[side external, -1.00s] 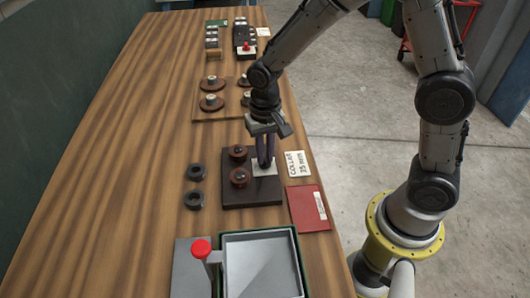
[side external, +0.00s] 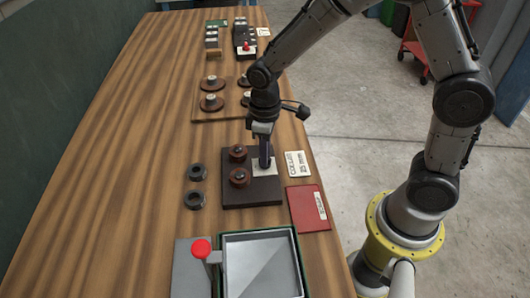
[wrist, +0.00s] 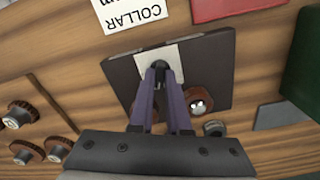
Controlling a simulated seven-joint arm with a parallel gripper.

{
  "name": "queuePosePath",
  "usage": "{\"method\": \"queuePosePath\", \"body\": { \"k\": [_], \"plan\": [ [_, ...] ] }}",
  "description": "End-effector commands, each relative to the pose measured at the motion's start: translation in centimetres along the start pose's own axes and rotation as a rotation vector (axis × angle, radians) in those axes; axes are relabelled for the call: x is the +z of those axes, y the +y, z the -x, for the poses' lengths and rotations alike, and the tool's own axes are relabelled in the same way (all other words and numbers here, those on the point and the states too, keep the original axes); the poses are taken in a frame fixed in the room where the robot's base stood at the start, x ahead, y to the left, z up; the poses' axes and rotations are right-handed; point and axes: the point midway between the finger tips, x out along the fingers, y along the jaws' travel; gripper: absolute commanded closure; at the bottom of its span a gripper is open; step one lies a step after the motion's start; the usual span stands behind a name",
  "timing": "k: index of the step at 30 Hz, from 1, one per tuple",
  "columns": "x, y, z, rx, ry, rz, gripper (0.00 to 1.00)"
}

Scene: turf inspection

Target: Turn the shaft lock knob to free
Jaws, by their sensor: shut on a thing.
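The shaft lock knob (wrist: 161,66) is a small dark piece on a white plate (wrist: 144,60), on a dark board (wrist: 215,62) that also shows in the side view (side external: 250,196). My gripper (side external: 265,164) points straight down over the white plate. In the wrist view its purple-grey fingers (wrist: 161,70) converge on the knob and are shut on it. The fingers hide most of the knob, and I cannot read any lock or free marking. Two reddish-brown round pieces (side external: 239,177) stand on the board left of the fingers.
Two black rings (side external: 195,200) lie left of the board. A collar card (side external: 296,164) and a red booklet (side external: 309,208) lie to its right. The table's left side is clear.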

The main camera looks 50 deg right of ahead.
Motion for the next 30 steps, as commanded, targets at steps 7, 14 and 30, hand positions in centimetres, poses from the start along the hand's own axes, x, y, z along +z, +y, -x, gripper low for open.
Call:
{"method": "queuePosePath", "body": {
  "k": [7,14,30],
  "plan": [
    [-0.07,0.02,0.15,0.001,0.003,0.188,1.0],
    [-0.07,0.02,0.17,0.001,0.003,0.301,1.0],
    [-0.1,0.02,0.2,0.002,0.004,0.363,1.0]
  ]
}}
